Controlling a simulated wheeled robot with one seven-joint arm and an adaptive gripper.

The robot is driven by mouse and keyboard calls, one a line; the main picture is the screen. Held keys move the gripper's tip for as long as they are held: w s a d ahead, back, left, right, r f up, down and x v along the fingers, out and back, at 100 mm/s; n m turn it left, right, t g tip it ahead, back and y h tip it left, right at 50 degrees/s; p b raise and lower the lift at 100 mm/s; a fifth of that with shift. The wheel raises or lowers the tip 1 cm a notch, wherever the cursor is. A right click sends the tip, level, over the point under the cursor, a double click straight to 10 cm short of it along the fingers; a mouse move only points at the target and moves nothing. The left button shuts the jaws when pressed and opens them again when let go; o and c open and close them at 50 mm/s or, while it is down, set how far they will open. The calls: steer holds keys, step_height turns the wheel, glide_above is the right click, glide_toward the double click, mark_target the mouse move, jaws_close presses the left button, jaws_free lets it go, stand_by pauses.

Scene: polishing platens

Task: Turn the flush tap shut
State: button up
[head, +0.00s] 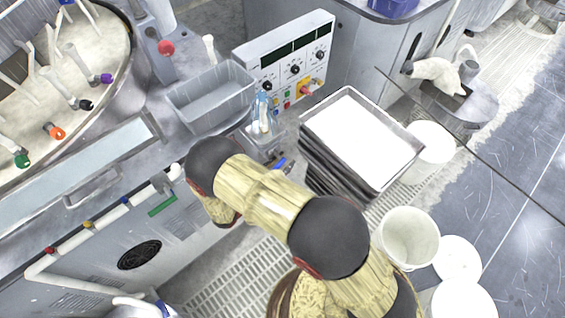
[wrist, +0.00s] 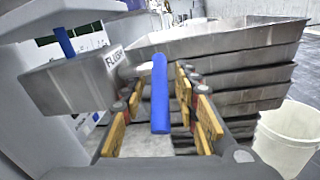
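The flush tap shows in the wrist view as a long blue lever (wrist: 160,95) on a pale fitting, beside a grey metal part with a "FLUSH" label (wrist: 116,60). The lever points toward the camera. My gripper (wrist: 158,100) is open, with yellow-padded fingers on both sides of the lever. Gaps show on both sides, so the fingers do not appear to press on it. In the head view a small blue piece (head: 280,163) shows just beyond my arm; my arm hides most of the gripper there.
A stack of metal trays (head: 362,140) stands right of the tap, close to my fingers in the wrist view. A white bucket (head: 409,238) stands on the floor. The control panel (head: 290,65) is behind. Another blue handle (wrist: 64,40) rises at the wrist view's upper left.

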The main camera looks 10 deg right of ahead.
steer(key=shift+c, duration=1.2)
jaws_close()
